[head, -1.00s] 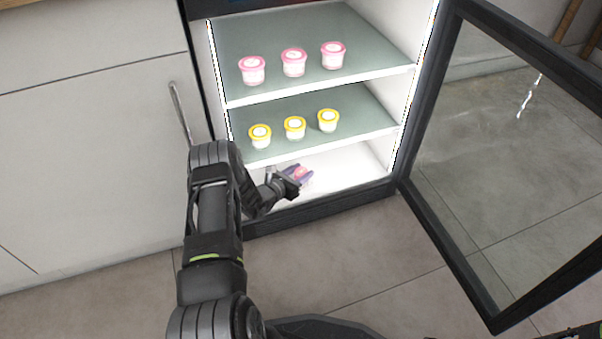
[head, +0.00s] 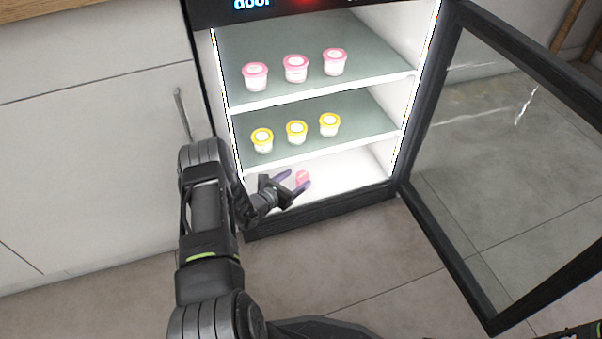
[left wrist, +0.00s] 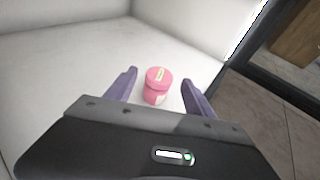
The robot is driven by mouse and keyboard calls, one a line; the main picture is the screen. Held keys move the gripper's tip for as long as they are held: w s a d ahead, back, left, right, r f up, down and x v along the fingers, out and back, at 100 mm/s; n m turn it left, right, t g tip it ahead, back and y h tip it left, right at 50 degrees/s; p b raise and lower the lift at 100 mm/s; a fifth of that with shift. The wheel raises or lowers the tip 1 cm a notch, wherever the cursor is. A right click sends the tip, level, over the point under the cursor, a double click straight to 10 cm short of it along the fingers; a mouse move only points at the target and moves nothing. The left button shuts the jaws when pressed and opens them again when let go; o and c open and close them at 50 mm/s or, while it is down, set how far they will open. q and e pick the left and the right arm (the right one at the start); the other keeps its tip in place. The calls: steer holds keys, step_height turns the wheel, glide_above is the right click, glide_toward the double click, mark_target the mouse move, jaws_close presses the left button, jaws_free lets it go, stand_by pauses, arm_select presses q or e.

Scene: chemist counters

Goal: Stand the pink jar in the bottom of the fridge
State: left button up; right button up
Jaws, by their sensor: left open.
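The pink jar (head: 303,177) stands upright on the white bottom (head: 345,177) of the fridge, toward its front. In the left wrist view the pink jar (left wrist: 157,86) shows its lid and a pale label, with bare white floor around it. My left gripper (head: 294,184) reaches in low through the fridge opening. Its purple fingers are open, one on each side of the jar in the left wrist view (left wrist: 157,92), with gaps between them and the jar. My right gripper is not in view.
Several pink-lidded tubs (head: 296,68) stand on the upper shelf and yellow-lidded tubs (head: 297,132) on the shelf below. The glass door (head: 510,150) is swung open to the right. A white cabinet (head: 90,160) is on the left. The fridge floor right of the jar is clear.

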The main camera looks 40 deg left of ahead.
arm_select(q)
steer(key=p+v, duration=0.1)
steer(key=v, duration=0.2)
steer(key=shift+s+r, duration=0.1)
stand_by(0.7)
steer(key=s+d+f+m+g+h, duration=0.2)
steer(key=s+d+m+g+h, duration=0.1)
steer(key=d, duration=0.6)
steer(key=s+d+f+m+g+h, duration=0.1)
steer(key=s+d+m+g+h, duration=0.2)
steer(key=d, duration=0.5)
steer(key=s+d+f+m+g+h, duration=0.2)
steer(key=s+d+m+g, duration=0.15)
steer(key=d, duration=0.55)
steer(key=s+d+m+g+y, duration=0.2)
steer(key=s+d+m+g, duration=0.1)
steer(key=s+m, duration=0.45)
steer(key=s+d+m+g+y, duration=0.1)
steer(key=s+d+m+g, duration=0.25)
steer(key=s+m, duration=0.35)
steer(key=d+r+m+t+y, duration=0.1)
steer(key=d+r+m+t, duration=0.2)
steer(key=m, duration=0.6)
steer(key=shift+s+d+r+m, duration=0.3)
steer(key=shift+d+r, duration=0.4)
steer(key=shift+d, duration=0.45)
